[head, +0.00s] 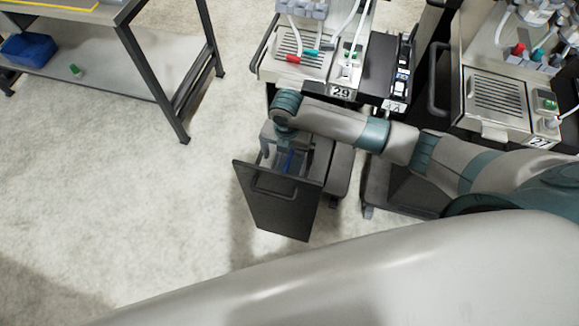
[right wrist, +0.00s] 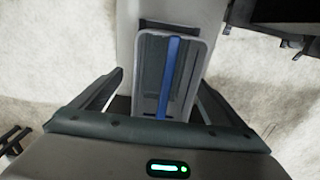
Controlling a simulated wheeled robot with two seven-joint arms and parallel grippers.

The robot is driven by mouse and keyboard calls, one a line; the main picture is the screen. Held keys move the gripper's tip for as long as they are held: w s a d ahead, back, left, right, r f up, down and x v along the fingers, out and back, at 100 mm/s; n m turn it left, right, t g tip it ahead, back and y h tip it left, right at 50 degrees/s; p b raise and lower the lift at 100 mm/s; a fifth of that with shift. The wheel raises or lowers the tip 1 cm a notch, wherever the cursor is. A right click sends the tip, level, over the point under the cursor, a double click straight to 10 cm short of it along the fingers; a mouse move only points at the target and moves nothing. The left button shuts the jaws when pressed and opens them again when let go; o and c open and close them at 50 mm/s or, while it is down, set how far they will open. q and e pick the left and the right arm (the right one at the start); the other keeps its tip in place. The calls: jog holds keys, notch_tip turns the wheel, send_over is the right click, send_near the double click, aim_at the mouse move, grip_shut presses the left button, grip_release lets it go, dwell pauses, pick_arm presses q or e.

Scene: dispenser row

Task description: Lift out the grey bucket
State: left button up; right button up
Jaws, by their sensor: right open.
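The grey bucket (right wrist: 150,60) stands in the pulled-out drawer below dispenser 29, with a blue handle bar (right wrist: 173,72) running across its top. In the head view the bucket (head: 299,160) is partly hidden by my right arm and gripper. My right gripper (head: 277,146) is over the drawer, pointing down at the bucket. In the right wrist view its two fingers (right wrist: 160,82) are spread wide, one on each side of the bucket and handle. The gripper is open and holds nothing. My left gripper is not in view.
The drawer's dark front panel (head: 277,200) with its handle faces the open floor. Dispenser 29 (head: 305,65) stands just behind the drawer, and dispenser 27 (head: 497,100) is to the right. A workbench (head: 160,75) with a blue bin (head: 27,49) is at the left. Pale floor between is clear.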

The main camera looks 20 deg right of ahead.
jog(key=shift+f, duration=0.6)
jog(key=shift+f, duration=0.15)
jog(key=shift+s+f+p, duration=0.15)
jog(key=shift+f+p, duration=0.1)
jog(key=shift+p, duration=0.1)
jog(key=f, duration=0.2)
jog(key=f+p, duration=0.1)
jog(key=shift+s+d, duration=0.2)
jog(key=shift+s, duration=0.05)
jog(key=shift+f, duration=0.7)
jog(key=shift+w, duration=0.1)
jog(key=c, duration=1.7)
jog(key=shift+c, duration=0.2)
jog(key=shift+r, duration=0.1)
